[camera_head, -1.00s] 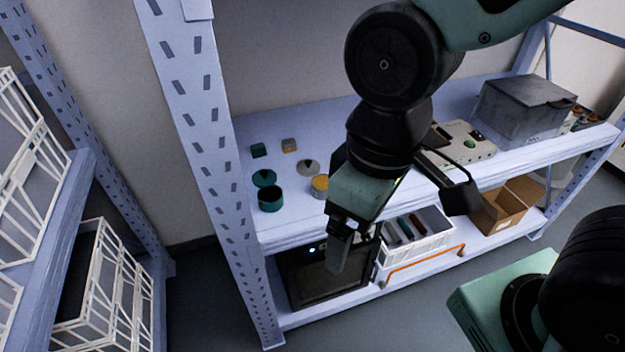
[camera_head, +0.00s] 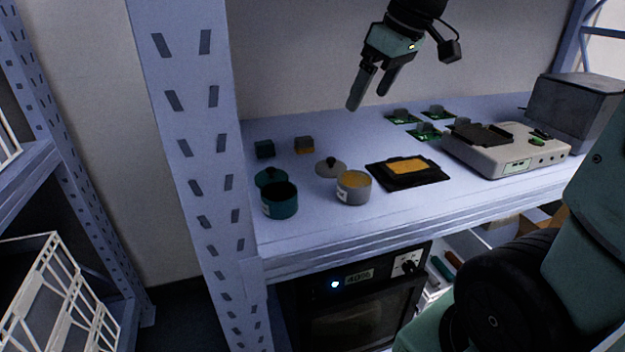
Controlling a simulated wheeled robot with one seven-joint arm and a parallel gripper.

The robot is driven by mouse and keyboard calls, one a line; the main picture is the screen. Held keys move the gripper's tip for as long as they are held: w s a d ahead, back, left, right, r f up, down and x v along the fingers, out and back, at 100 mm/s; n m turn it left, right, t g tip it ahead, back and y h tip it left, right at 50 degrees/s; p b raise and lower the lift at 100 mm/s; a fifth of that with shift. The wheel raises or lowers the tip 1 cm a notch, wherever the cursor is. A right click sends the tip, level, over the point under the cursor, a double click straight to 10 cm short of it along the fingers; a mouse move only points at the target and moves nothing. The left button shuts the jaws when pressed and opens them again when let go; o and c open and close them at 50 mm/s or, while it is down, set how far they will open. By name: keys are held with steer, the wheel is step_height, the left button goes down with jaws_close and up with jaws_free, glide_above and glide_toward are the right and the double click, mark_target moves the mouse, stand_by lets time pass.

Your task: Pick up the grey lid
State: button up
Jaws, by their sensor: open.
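The grey lid (camera_head: 331,168) lies on the shelf top, with a dark knob on its upper side. It is behind and left of a grey pot (camera_head: 353,188) that has yellowish contents. My gripper (camera_head: 370,96) is open and empty, with its fingers pointing down. It hangs well above the shelf, to the upper right of the lid, and touches nothing.
A teal pot (camera_head: 280,202) and a teal lid (camera_head: 268,177) stand left of the grey lid. Two small blocks lie behind. A black tray (camera_head: 408,172), green circuit boards (camera_head: 424,131) and a printer (camera_head: 505,150) are to the right. A perforated upright (camera_head: 197,170) bounds the left.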

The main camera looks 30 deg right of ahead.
steer(key=b, duration=0.4)
glide_above(333, 159)
steer(key=s+d, duration=0.1)
steer(key=s, duration=0.2)
steer(key=f, duration=1)
steer(key=shift+w+d+f, duration=0.2)
steer(key=shift+f, duration=0.2)
steer(key=shift+a+b+x, duration=0.15)
steer(key=shift+b+x, duration=0.4)
steer(key=shift+x, duration=0.85)
steer(key=shift+a+b+x, duration=0.15)
steer(key=shift+b+x, duration=0.35)
steer(key=shift+x, duration=0.9)
steer(key=shift+w+r, duration=0.15)
steer(key=shift+w, duration=0.05)
steer(key=c, duration=1)
